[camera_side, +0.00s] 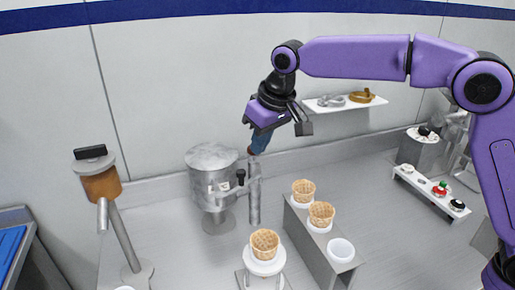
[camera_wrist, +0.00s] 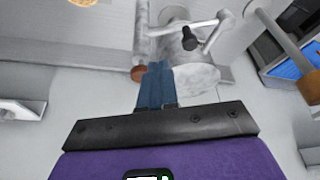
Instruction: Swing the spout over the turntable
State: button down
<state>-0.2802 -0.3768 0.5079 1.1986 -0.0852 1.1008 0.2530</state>
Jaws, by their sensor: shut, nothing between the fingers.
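The grey metal drum machine (camera_side: 212,175) stands left of centre in the side view. Its spout (camera_side: 254,200) is a vertical grey pipe at the drum's right, with a brown knob (camera_side: 255,153) near its top. My gripper (camera_side: 260,143) is shut and empty, its blue fingers pointing down just above the brown knob; I cannot tell whether they touch. In the wrist view the blue fingers (camera_wrist: 154,72) lie right beside the brown knob (camera_wrist: 138,73). The white turntable (camera_side: 264,267) stands in front, holding a waffle cone (camera_side: 265,243). The spout's lower end appears behind the cone.
A brown dispenser (camera_side: 101,185) on a tilted post stands left. A shelf (camera_side: 345,104) is on the back wall. A topping rack (camera_side: 430,190) is at right.

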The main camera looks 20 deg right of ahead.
aim_at(252, 167)
jog(key=x, duration=0.8)
jog(key=shift+f, duration=0.2)
jog(key=shift+s, duration=0.1)
jog(key=s+m+h, duration=0.1)
jog(key=s+m, duration=0.3)
jog(key=m, duration=0.1)
jog(key=s+a+m+g+h, duration=0.1)
jog(key=s+m+h, duration=0.1)
jog(key=s+m, duration=0.2)
jog(key=s+a+m+h, duration=0.1)
jog(key=s+m, duration=0.4)
jog(key=m, duration=0.2)
jog(key=shift+h, duration=0.4)
jog(key=shift+s+a, duration=0.3)
jog(key=shift+a, duration=0.2)
jog(key=shift+s+a, duration=0.2)
jog(key=shift+a, duration=0.05)
jog(key=shift+a+r, duration=0.1)
jog(key=w+v, duration=0.1)
jog(key=v, duration=0.8)
jog(key=shift+r, duration=0.45)
